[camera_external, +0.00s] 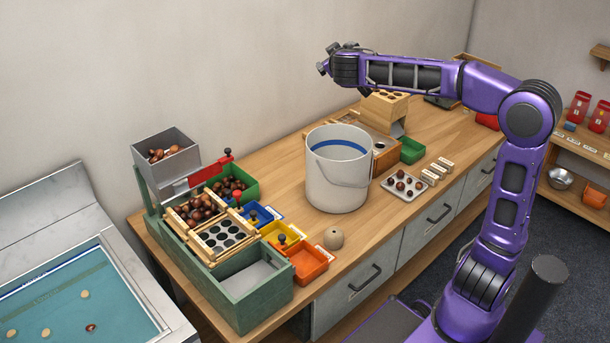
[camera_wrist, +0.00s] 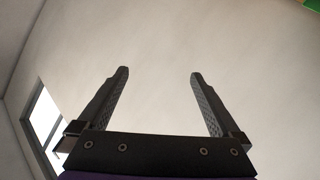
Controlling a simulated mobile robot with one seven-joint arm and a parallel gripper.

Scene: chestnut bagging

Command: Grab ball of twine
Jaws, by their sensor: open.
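To the left are an orange tray (camera_external: 309,262), a yellow tray (camera_external: 278,233) and a green sorting box (camera_external: 247,300) with chestnuts above. A chestnut tray (camera_external: 402,197) lies right of the bucket.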

